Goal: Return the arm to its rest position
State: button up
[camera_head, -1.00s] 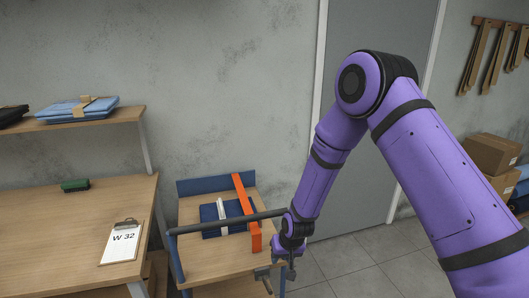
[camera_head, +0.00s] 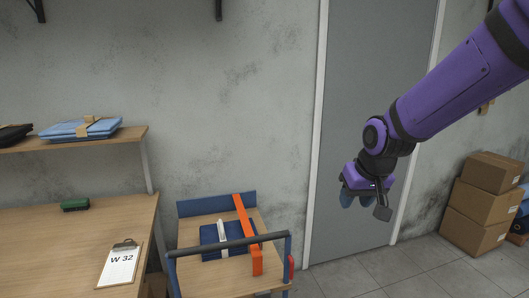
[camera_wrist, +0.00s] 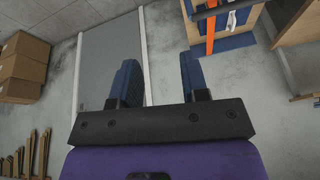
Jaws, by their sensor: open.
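My purple arm reaches in from the upper right in the head view. My gripper (camera_head: 358,198) hangs in front of the grey door, to the right of the cart and apart from it. In the wrist view my gripper (camera_wrist: 158,82) shows its two blue fingers spread apart with nothing between them. The wrist view looks past the fingers at the door and the wall.
A cart (camera_head: 190,274) with a blue folded item (camera_head: 210,237) and an orange bar (camera_head: 247,228) stands left of my gripper. A wooden table (camera_head: 60,240) bears a clipboard (camera_head: 119,266) and a green brush (camera_head: 75,204). Cardboard boxes (camera_head: 470,230) are stacked at right. Floor before the door is clear.

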jog(key=s+d+r, duration=0.3)
jog(key=s, duration=0.4)
jog(key=s+d+r+m, duration=0.1)
jog(key=s+d+r, duration=0.2)
jog(key=s, duration=0.5)
jog(key=s+d+r+t+h, duration=0.1)
jog(key=s+d+r, duration=0.2)
jog(key=s+r, duration=0.2)
jog(key=s, duration=0.3)
jog(key=shift+s+d+r, duration=0.2)
jog(key=shift+s+d, duration=0.05)
jog(key=shift+d, duration=0.05)
